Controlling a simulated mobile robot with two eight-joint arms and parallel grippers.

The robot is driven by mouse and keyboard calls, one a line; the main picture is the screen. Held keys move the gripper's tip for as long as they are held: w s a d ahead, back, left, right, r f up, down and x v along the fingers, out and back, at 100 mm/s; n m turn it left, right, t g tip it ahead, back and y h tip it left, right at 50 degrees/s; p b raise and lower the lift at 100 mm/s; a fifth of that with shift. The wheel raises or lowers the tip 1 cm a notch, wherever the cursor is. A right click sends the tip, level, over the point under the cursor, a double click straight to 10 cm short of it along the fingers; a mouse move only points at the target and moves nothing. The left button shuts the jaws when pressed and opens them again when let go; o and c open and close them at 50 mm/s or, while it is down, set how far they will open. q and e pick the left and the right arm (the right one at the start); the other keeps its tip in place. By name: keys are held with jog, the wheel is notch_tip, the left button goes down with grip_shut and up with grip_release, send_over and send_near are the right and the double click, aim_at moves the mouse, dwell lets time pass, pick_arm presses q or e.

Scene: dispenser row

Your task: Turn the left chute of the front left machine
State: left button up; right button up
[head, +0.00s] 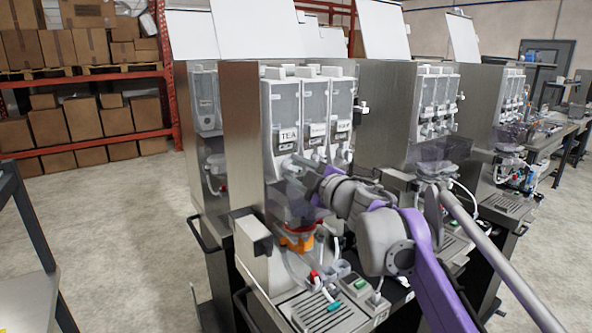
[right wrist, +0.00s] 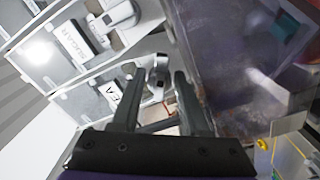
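The front left machine (head: 243,130) is a metal cabinet with several clear canisters in a row. The leftmost canister (head: 285,105) is labelled TEA; its label also shows in the right wrist view (right wrist: 109,95). The left chute (right wrist: 158,78), a pale grey spout, shows below that canister. My right gripper (head: 303,172) reaches in under the canisters. In the right wrist view my right gripper (right wrist: 160,84) is open, its dark fingers on either side of the chute with gaps showing. Whether a fingertip touches it I cannot tell. My left gripper is not in view.
A smoky clear bowl (head: 287,203) with an orange base (head: 297,240) sits below the chutes, close to my right gripper. The drip tray (head: 318,312) is in front. More machines stand to the right. Shelves of boxes (head: 75,85) stand behind at left; the floor there is clear.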

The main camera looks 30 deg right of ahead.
jog(key=shift+s, duration=0.1)
jog(key=s, duration=1)
jog(key=shift+s+d+b, duration=0.3)
jog(key=shift+d+b, duration=0.1)
jog(key=shift+b, duration=0.05)
jog(key=s+a+f+m+g+h+p, duration=0.1)
jog(key=s+a+f+m+g+h, duration=0.15)
jog(key=f+m, duration=0.65)
jog(key=s+a+f+m+g+h+p, duration=0.1)
jog(key=s+f+m+g+h, duration=0.25)
jog(key=f, duration=1.05)
jog(key=s+a+f+g+y, duration=0.2)
jog(key=s+a+f+g, duration=0.1)
jog(key=s+a+f, duration=0.3)
jog(key=s+a+f+g+y, duration=0.2)
jog(key=s+a+f, duration=0.4)
jog(key=f, duration=0.5)
jog(key=shift+s+a+f+g+p, duration=0.25)
jog(key=shift+s+g, duration=0.25)
jog(key=shift+g, duration=0.3)
